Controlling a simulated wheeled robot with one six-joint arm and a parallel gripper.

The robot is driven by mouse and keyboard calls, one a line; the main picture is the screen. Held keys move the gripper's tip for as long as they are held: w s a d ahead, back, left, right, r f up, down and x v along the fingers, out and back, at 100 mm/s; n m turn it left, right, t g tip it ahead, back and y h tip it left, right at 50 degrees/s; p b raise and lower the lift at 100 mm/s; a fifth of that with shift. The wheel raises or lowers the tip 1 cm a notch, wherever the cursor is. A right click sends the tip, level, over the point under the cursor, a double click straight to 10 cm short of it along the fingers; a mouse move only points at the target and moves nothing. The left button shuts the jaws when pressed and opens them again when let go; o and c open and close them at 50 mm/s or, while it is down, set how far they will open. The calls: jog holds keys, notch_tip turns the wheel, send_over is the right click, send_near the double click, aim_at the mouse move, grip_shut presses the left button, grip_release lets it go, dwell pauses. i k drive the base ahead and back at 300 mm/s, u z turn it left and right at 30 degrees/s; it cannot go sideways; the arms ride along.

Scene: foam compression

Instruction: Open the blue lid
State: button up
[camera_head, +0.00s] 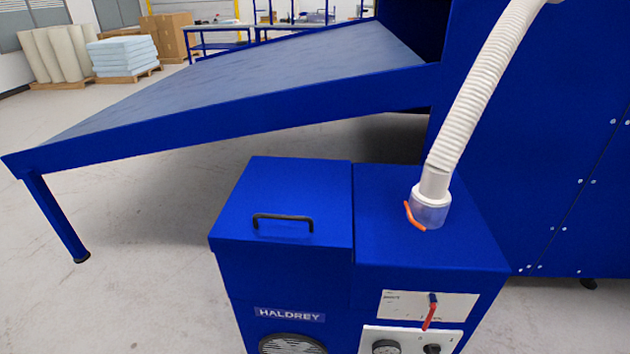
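The blue lid (290,190) forms the left half of the top of a blue cabinet (272,277) marked HALDREY. It lies flat and looks closed. A black bar handle (283,219) stands on the lid near its front edge. A narrow seam parts the lid from the fixed right half of the top. My gripper is not in view, and nothing touches the handle.
A ribbed white hose (480,85) rises from a clear collar with an orange lever (413,216) right of the lid. A red-handled valve (430,312) and a gauge are on the front. A sloping blue table (220,110) stands behind. Floor at left is clear.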

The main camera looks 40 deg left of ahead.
aim_at(286, 207)
jog(key=u, duration=1.55)
jog(key=k, duration=0.65)
jog(key=u, duration=0.6)
jog(key=i, duration=1.6)
jog(key=z, duration=0.5)
